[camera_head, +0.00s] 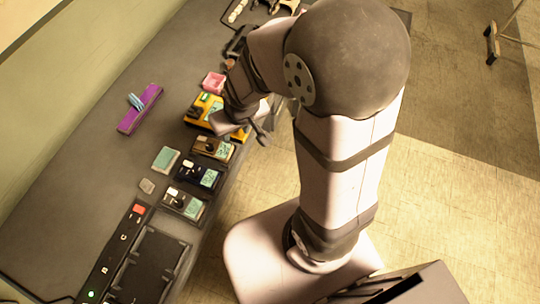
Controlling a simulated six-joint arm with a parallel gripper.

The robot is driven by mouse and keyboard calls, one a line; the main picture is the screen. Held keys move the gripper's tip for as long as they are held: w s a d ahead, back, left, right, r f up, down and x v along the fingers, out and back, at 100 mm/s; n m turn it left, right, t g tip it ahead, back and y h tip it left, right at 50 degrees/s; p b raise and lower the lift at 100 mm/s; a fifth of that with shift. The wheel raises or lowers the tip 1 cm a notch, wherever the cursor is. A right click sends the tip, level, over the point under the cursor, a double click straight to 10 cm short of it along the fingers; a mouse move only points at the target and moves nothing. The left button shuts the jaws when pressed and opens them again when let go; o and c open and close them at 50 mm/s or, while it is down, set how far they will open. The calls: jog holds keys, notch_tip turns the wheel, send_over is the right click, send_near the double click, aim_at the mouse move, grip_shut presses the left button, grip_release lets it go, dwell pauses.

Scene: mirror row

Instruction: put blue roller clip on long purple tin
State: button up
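The long purple tin (150,97) lies at an angle on the dark counter, at the left of the picture. A small light blue piece, which looks like the blue roller clip (135,101), is at the tin's middle. It appears to rest on the tin and stick out a little over its left edge. My gripper (248,133) is well to the right of the tin, over the counter's near edge by a yellow device. My arm partly hides it, and its finger opening is too small to judge. I see nothing clearly held in it.
A yellow device (204,108), a pink box (214,82) and several small dark devices with green screens line the counter's right edge. A green pad (165,159) and a grey lump (147,186) lie left of them. The counter around the tin is clear.

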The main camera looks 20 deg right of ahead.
jog(key=s+d+r+m+g, duration=0.1)
jog(key=s+d+r+g, duration=0.1)
jog(key=s, duration=1)
jog(key=d+g, duration=0.1)
jog(key=d, duration=0.1)
jog(key=shift+d+g+h, duration=0.3)
jog(key=shift+d, duration=0.05)
jog(key=shift+w, duration=0.1)
